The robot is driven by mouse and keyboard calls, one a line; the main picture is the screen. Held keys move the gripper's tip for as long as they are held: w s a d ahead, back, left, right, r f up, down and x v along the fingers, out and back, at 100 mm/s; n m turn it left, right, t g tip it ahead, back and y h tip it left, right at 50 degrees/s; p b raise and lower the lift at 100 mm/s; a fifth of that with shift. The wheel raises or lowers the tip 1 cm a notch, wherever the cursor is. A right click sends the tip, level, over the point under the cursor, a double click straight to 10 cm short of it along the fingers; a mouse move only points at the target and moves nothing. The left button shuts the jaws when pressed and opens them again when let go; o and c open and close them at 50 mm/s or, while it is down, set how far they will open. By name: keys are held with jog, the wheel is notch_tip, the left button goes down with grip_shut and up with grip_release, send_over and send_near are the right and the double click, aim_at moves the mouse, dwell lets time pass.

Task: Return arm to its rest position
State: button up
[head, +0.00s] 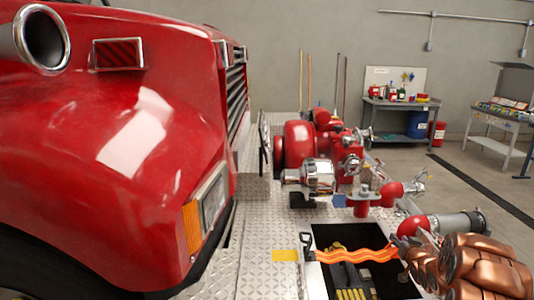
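My copper-coloured arm (480,265) comes in from the lower right corner and reaches left over the front bumper. My gripper (408,248) is at the arm's left end, small and partly hidden by the arm's own links. It is beside the right end of a wavy orange hose or strap (355,256). I cannot tell whether it touches the orange piece or whether its fingers are open or shut. The orange piece spans an open dark compartment (340,237) in the diamond-plate bumper (255,240).
A red truck (130,150) fills the left. A red and chrome pump (318,165) stands on the bumper, close behind the compartment. A red and grey pipe fitting (445,223) lies just above my arm. A grey workbench (400,115) stands at the back wall. Open floor lies right.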

jog(key=s+a+r+g, duration=0.45)
jog(key=s+a, duration=0.35)
jog(key=s, duration=0.2)
jog(key=s+a+r+g, duration=0.45)
jog(key=s+a, duration=0.25)
jog(key=s, duration=0.4)
jog(key=s+a+r+n+g, duration=0.1)
jog(key=s+a, duration=0.4)
jog(key=s, duration=0.7)
jog(key=s+a+r+n+g+y, duration=0.1)
jog(key=s+a+g, duration=0.3)
jog(key=s, duration=0.9)
jog(key=s+a+r+n+g, duration=0.1)
jog(key=s+a, duration=0.5)
jog(key=s, duration=0.7)
jog(key=shift+s+a+r+n+g+y, duration=0.3)
jog(key=shift+a+g, duration=0.1)
jog(key=shift+g, duration=0.5)
